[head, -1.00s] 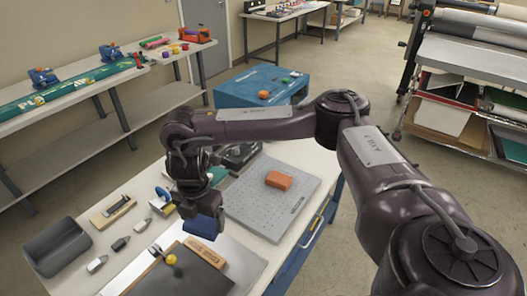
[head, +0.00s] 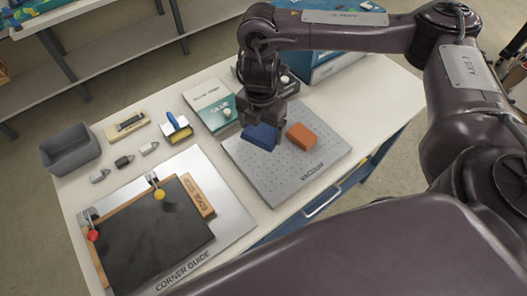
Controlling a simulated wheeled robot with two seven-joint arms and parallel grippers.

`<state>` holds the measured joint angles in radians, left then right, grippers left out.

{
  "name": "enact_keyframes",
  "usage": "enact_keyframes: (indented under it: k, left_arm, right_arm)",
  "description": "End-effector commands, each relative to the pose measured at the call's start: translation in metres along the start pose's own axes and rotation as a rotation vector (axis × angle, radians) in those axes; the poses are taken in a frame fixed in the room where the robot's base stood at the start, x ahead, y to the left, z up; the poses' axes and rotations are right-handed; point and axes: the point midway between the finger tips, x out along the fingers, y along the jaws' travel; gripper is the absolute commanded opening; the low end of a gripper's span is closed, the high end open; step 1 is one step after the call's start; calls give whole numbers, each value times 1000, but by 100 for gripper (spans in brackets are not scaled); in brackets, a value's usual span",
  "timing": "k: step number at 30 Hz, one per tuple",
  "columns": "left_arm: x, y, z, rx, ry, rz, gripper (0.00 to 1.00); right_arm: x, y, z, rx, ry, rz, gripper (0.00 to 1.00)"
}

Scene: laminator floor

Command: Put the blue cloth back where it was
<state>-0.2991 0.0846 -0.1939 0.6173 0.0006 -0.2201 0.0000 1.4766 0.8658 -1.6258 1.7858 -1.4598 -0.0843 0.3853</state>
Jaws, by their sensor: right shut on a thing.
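The blue cloth (head: 260,136) is a small folded pad in my right gripper (head: 262,122). The gripper points down and is shut on it, over the grey perforated plate marked VACUUM (head: 300,178). The cloth is just left of an orange block (head: 301,137) lying on that plate. I cannot tell whether the cloth touches the plate. My left gripper is not in view.

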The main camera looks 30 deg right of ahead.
Motion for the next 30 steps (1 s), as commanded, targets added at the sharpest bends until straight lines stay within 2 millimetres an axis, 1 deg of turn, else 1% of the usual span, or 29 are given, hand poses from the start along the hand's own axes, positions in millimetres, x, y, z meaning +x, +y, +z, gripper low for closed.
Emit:
enact_keyframes:
  k: [1, 6, 9, 12, 15, 18, 24, 27, 30]
  left_arm:
    - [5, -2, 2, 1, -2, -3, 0]
    - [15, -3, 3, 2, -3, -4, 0]
    - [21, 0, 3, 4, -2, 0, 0]
    - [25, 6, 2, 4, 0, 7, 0]
    - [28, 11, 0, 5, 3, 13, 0]
    - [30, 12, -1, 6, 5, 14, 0]
    - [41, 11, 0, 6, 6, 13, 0]
    - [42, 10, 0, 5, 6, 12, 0]
    - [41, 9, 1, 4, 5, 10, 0]
  right_arm:
    - [17, -1, -1, 2, 5, -5, 61]
    - [59, -2, -1, 3, 5, -5, 61]
    - [81, -1, -1, 2, 4, -4, 61]
    - [97, -1, -1, 3, 3, -3, 61]
    - [106, 0, 0, 1, 1, -1, 61]
    - [112, 0, 0, 1, 1, 0, 61]
    - [142, 0, 0, 1, 2, -2, 61]
    - [146, 0, 0, 2, 1, -1, 61]
    - [145, 0, 1, 0, 0, 1, 61]
